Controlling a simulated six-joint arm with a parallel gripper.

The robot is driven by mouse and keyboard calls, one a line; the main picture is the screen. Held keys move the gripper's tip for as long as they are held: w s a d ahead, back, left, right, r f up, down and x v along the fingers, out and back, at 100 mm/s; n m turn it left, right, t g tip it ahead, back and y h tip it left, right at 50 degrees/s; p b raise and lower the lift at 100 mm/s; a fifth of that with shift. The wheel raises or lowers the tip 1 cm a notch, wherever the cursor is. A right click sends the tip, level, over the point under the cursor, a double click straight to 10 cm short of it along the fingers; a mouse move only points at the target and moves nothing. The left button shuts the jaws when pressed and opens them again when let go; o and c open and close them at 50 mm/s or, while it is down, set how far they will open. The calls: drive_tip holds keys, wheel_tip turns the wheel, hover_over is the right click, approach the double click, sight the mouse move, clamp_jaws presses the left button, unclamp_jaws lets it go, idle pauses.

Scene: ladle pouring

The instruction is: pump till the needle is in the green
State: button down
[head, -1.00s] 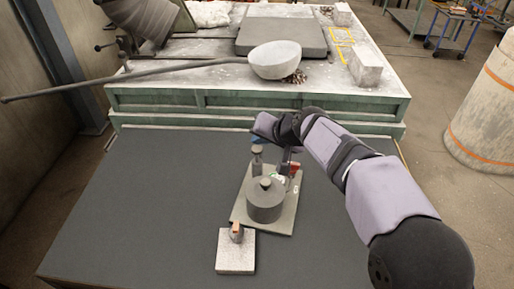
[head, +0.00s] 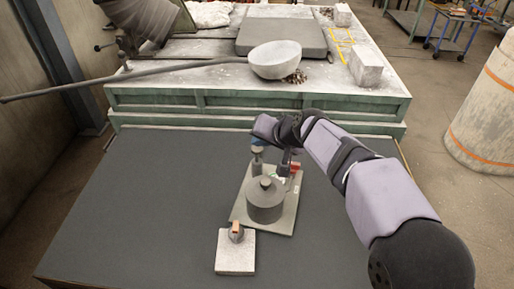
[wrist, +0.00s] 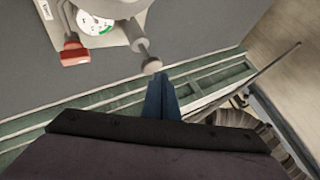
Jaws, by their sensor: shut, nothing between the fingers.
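The pump's plunger knob (head: 257,151) stands upright at the back left of a grey base plate (head: 283,222). In the wrist view the knob (wrist: 152,66) and its rod are right by my fingertips. My gripper (wrist: 161,90) is shut with its blue fingers together and empty. In the head view my gripper (head: 257,141) is just above the knob; I cannot tell if they touch. The gauge (wrist: 95,22) has a white dial with a green arc, partly cut off by the frame; its needle cannot be read clearly. A red lever (wrist: 74,53) sits beside it.
A round grey vessel (head: 265,202) stands on the plate. In front is a pale block (head: 236,254) with a small orange-handled piece on top. A long-handled ladle (head: 275,60) lies on the bench behind. The dark table is clear to the left.

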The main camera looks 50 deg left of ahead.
sight(259, 151)
drive_tip(key=shift+d+f+b, duration=0.1)
drive_tip(key=shift+f+b, duration=1.65)
drive_tip(key=shift+f, duration=0.25)
idle(1.5)
drive_tip(key=shift+r, duration=0.15)
drive_tip(key=shift+r+p, duration=1.85)
drive_tip(key=shift+r, duration=0.4)
drive_tip(key=shift+r, duration=0.15)
drive_tip(key=shift+r+p, duration=2.05)
drive_tip(key=shift+r, duration=0.35)
